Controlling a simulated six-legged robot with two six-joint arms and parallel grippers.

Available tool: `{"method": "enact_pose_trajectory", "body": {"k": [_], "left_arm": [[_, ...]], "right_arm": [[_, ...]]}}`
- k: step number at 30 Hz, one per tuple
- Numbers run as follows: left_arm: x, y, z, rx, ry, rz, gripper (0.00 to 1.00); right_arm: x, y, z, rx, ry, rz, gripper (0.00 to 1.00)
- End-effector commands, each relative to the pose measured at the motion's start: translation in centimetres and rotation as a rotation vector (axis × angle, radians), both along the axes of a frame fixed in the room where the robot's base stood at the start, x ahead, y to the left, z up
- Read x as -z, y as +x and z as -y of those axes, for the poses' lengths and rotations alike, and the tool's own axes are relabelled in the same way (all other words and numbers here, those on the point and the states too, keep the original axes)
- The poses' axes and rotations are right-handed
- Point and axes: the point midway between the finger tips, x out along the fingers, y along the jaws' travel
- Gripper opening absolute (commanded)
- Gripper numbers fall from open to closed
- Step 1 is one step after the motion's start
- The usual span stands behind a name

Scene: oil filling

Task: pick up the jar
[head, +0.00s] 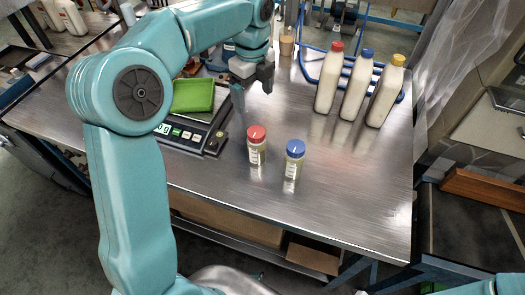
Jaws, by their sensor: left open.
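A small clear jar with a red lid (257,151) stands upright on the steel table, right of the scale. A second small jar with a blue lid (292,167) stands upright to its right, nearer the table's front edge. The two jars are apart, and both have pale labels. My left gripper (253,96) is open and empty, with its fingers pointing down. It is above and behind the red-lidded jar, clear of both jars. My right gripper is out of view.
A scale (205,136) with a green tray (193,95) stands left of the jars. Tall bottles with red (328,80), blue (357,87) and yellow (386,93) caps stand at the back right by blue tubing. The table (350,185) is clear right of the jars.

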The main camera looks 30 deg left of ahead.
Motion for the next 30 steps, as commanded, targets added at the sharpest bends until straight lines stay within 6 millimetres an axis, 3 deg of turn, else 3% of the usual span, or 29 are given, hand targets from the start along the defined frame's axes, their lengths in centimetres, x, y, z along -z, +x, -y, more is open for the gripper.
{"method": "enact_pose_trajectory", "body": {"k": [15,22,30], "left_arm": [[10.0,-1.0,0.1,-0.004,0.000,-0.003,0.90],[11.8,-0.7,0.3,-0.001,0.000,-0.002,0.90],[15.8,-0.2,0.8,-0.003,0.000,-0.004,0.90]], "right_arm": [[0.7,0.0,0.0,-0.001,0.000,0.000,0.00],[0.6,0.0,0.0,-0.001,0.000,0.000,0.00],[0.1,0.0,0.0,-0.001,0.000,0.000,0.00]]}}
